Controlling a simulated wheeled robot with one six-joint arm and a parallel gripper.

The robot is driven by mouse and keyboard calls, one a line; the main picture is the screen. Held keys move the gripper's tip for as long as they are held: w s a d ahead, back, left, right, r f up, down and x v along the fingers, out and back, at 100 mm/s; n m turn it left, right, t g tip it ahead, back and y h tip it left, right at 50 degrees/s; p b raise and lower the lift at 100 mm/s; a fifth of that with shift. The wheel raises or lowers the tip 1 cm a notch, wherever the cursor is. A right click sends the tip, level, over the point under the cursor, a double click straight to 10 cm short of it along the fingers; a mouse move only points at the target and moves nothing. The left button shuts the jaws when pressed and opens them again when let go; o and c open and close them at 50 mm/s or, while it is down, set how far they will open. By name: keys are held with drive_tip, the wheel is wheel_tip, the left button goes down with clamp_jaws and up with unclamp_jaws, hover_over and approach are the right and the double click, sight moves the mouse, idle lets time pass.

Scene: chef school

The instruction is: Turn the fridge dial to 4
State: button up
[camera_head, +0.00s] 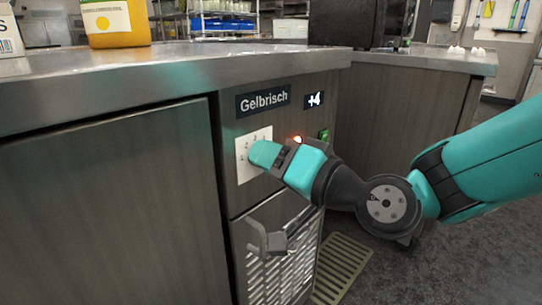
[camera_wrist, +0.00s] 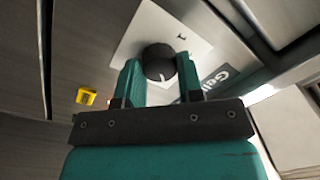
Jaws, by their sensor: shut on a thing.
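The fridge dial (camera_wrist: 158,63) is a round black knob on a white plate (camera_head: 242,160) with small marks around it. In the head view the knob is hidden behind my gripper (camera_head: 266,154). In the wrist view my gripper (camera_wrist: 160,75) has its two teal fingers on either side of the knob, shut on it. A small display (camera_head: 314,100) above the plate reads +4. A mark shows on the plate in the wrist view, but the knob's pointer cannot be made out.
A dark label (camera_head: 263,100) reading Gelbrisch is beside the display. A red light (camera_head: 297,139) and a green switch (camera_head: 324,134) are right of the plate. A bent grey handle (camera_head: 266,240) sticks out below, before a vent grille (camera_head: 285,270). The steel counter (camera_head: 180,60) overhangs above.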

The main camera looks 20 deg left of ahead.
idle(0.3)
drive_tip(key=o, duration=0.9)
drive_tip(key=b+v, duration=0.7)
drive_tip(key=v, duration=1)
drive_tip(key=shift+s+d+f+b, duration=0.1)
drive_tip(key=shift+s+d+b, duration=0.1)
drive_tip(key=shift+b, duration=0.15)
